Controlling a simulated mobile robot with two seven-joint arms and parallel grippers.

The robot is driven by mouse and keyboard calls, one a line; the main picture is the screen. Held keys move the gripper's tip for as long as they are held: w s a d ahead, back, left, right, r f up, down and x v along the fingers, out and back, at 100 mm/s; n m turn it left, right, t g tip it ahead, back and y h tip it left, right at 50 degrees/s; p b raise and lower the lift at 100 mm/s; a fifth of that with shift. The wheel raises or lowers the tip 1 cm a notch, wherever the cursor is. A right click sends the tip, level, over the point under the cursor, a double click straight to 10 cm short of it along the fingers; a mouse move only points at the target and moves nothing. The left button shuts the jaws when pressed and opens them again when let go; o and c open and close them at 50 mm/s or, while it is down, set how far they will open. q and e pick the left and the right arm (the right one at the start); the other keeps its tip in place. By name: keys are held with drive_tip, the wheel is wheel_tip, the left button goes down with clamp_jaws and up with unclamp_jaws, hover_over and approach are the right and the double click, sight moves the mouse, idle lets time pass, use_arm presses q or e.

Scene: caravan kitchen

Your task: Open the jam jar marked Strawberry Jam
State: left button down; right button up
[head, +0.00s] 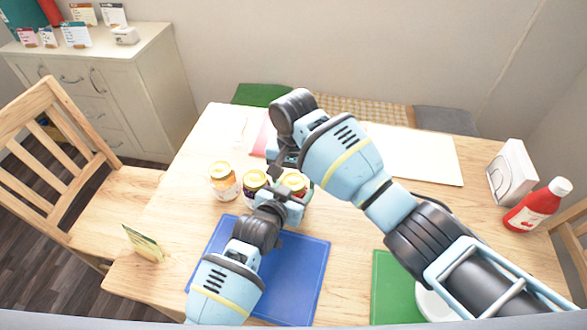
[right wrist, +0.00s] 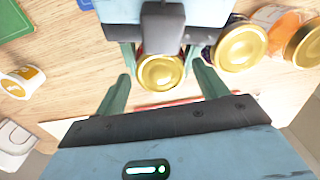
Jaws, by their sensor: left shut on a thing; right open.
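Three glass jars with gold lids stand in a row on the table: a left jar (head: 223,182) with orange-yellow contents, a dark middle jar (head: 254,181), and a right jar (head: 295,183). My left gripper (right wrist: 163,58) is shut around the body of the right jar, whose gold lid (right wrist: 160,72) shows in the right wrist view. My right gripper (right wrist: 157,82) is open just above this lid, its fingers spread to either side and apart from it. The jar labels are not readable, so I cannot tell which one says Strawberry Jam.
A blue mat (head: 306,270) lies under my left arm and a green mat (head: 384,290) to its right, with a white plate (head: 432,306). A small card (head: 144,243) stands at the left edge.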

drive_tip(key=c, duration=1)
drive_tip(key=shift+n, duration=1.7)
drive_tip(key=o, duration=1.1)
drive_tip(key=shift+c, duration=0.2)
drive_tip(key=shift+r, duration=2.3)
drive_tip(key=shift+r+m, duration=1.7)
drive_tip(key=shift+r, duration=0.05)
drive_tip(key=shift+c, duration=0.3)
drive_tip(key=shift+f, duration=4.05)
